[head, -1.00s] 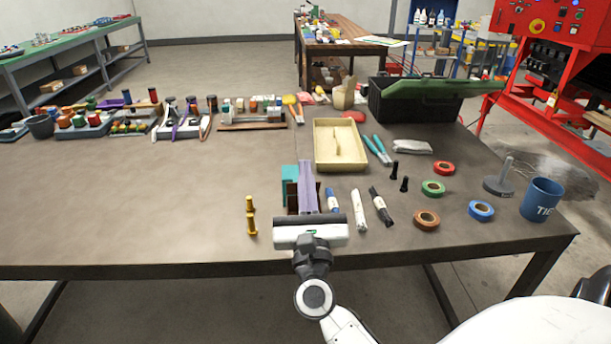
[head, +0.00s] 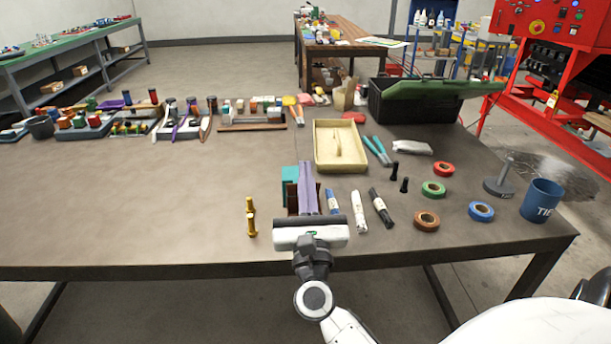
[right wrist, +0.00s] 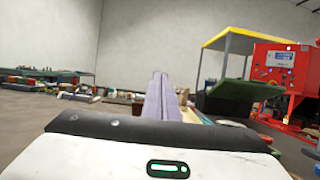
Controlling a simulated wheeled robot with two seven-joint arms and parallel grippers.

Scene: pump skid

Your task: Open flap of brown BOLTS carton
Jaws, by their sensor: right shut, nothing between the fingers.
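A tan-brown carton (head: 343,99) stands at the back of the table, left of the dark green-lidded box. A part of it sticks up like a flap; I cannot read any label on it. My right gripper (head: 306,172) is shut and empty, with its purple-grey fingers pointing forward over the table. The fingers also show in the right wrist view (right wrist: 160,97). The gripper is well short of the carton, on the near side of the tray. My left gripper is not in view.
A cream tray (head: 318,150) lies between my gripper and the carton. A teal block (head: 290,187) is beside the fingers, partly hidden. Markers (head: 358,212), tape rolls (head: 433,188) and a blue mug (head: 541,200) are on the right. The table's left middle is clear.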

